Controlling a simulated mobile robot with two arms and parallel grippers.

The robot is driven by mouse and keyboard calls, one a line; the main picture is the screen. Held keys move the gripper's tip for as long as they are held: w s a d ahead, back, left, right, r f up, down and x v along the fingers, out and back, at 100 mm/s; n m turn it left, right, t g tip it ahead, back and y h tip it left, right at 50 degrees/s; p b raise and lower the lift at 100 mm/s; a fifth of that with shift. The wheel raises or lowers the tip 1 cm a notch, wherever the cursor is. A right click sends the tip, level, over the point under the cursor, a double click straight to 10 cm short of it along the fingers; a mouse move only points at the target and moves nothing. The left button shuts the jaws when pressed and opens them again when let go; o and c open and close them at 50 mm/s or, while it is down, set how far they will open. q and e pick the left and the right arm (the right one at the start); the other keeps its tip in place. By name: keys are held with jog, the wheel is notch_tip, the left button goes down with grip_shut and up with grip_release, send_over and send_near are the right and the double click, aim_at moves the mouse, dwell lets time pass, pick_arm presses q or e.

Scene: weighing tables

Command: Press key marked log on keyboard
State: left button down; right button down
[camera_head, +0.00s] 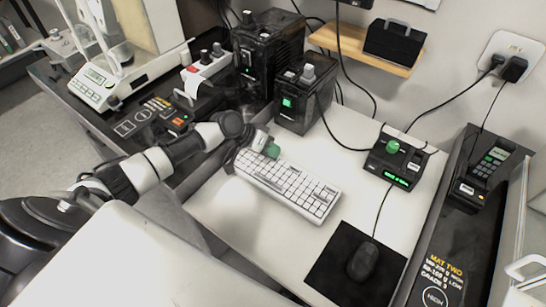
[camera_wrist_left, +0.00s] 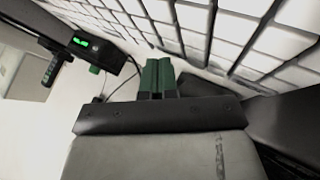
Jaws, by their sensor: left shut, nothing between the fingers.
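The white keyboard (camera_head: 296,190) lies on the white table in the head view. My left gripper (camera_head: 272,150) is at the keyboard's far left corner, its green fingertips together. In the left wrist view the green fingers (camera_wrist_left: 158,76) are shut and empty, close to the keyboard's edge. Blank-looking light keys (camera_wrist_left: 215,32) fill the top right of that view. I cannot read any key marking, so I cannot tell which key is log. Whether the fingertips touch a key is unclear. My right gripper is not in view.
A black mouse (camera_head: 362,261) lies on a dark mat (camera_head: 330,262) to the right. A small device with a green knob (camera_head: 392,147) stands behind the keyboard's right side. A black box with a green light (camera_head: 305,98) stands behind the gripper. White table surface is free in front.

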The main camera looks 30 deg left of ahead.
pick_arm(q)
jog(key=shift+r+p, duration=0.7)
jog(key=shift+r, duration=0.05)
notch_tip(320, 180, up, 5)
jog(key=p, duration=0.4)
dwell(0.4)
dwell(0.5)
